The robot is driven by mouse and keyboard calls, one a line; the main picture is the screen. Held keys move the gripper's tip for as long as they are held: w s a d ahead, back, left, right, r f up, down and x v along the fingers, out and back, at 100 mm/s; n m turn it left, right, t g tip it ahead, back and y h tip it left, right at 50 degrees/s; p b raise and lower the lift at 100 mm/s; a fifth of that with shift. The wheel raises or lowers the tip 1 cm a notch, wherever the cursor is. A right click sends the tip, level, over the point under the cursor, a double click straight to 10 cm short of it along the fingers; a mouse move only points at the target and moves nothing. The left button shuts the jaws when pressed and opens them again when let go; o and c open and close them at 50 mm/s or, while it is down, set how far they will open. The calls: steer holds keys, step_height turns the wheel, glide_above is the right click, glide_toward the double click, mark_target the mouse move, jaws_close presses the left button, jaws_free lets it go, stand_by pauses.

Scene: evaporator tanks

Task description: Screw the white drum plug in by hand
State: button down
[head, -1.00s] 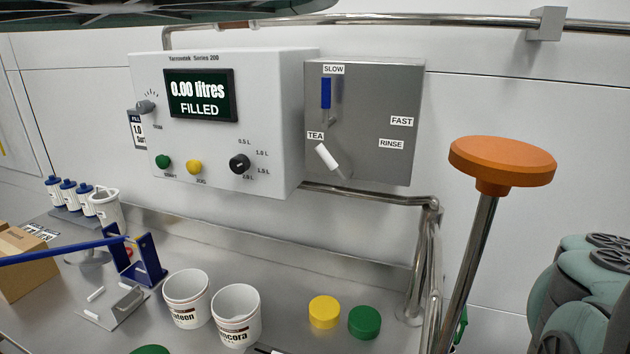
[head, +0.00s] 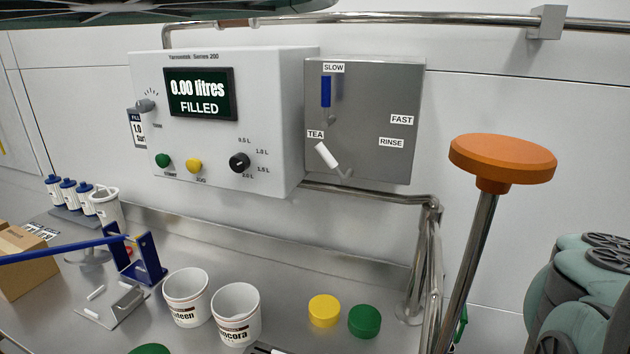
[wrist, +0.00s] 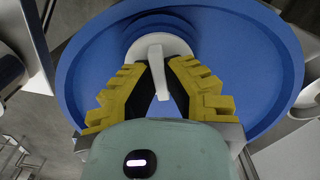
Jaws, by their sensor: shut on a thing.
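In the wrist view the white drum plug (wrist: 158,45) sits at the upper middle of a round blue drum top (wrist: 255,70). A pale bar-shaped grip stands up from the plug towards the camera. My gripper (wrist: 158,75), with yellow stepped fingers, is shut on this bar, one finger on each side. The fingers hide the lower part of the plug, and my gripper body hides the near side of the drum. How deep the plug sits cannot be told. The head view shows neither the plug nor my gripper's fingers.
In the head view a control box (head: 225,150) reads "0.00 litres FILLED". Below it, the steel bench holds white tubs (head: 237,325), a yellow lid (head: 324,311) and a green lid (head: 364,321). An orange-topped post (head: 502,160) stands at right.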

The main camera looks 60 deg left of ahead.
steer(key=shift+m, duration=1.6)
steer(key=c, duration=1.5)
jaws_free()
steer(key=shift+m, duration=0.4)
steer(key=o, duration=0.5)
steer(key=shift+c, duration=0.2)
steer(key=shift+r+p, duration=2.8)
steer(key=shift+r, duration=0.2)
